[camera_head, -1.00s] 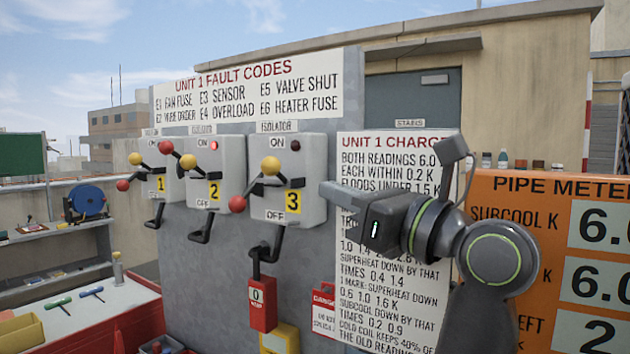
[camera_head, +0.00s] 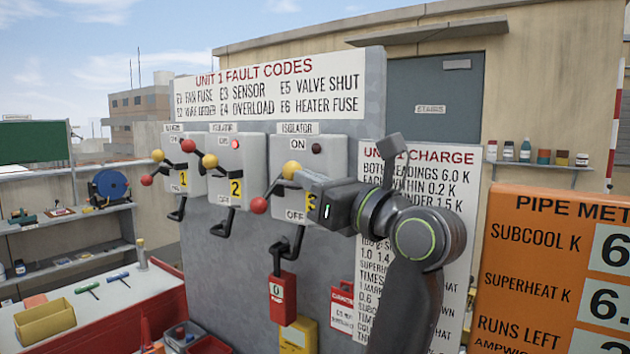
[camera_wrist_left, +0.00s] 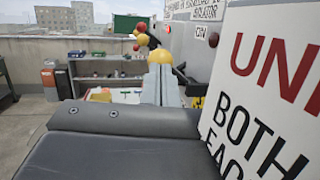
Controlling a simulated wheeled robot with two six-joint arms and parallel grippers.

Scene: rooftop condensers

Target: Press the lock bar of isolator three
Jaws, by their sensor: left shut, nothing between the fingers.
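Isolator three (camera_head: 328,158) is a light grey box on the grey panel, its yellow number partly hidden behind my left gripper (camera_head: 303,180). Its handle has a yellow ball (camera_head: 291,170) and a red ball (camera_head: 259,205). A black hooked bar (camera_head: 291,248) hangs below the box, with a red tag marked 0 (camera_head: 283,298) on it. My left gripper is shut and empty, its tips at the yellow ball in the head view; contact cannot be told. In the left wrist view the yellow ball (camera_wrist_left: 160,55) shows just beyond the fingers (camera_wrist_left: 160,85). My right gripper is out of view.
Isolator two (camera_head: 237,165) and isolator one (camera_head: 186,178) stand to the left. The charge sign (camera_head: 440,158) is behind my arm, and an orange pipe meter board (camera_head: 535,270) stands at the right. A red-and-white bench (camera_head: 115,310) is at lower left.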

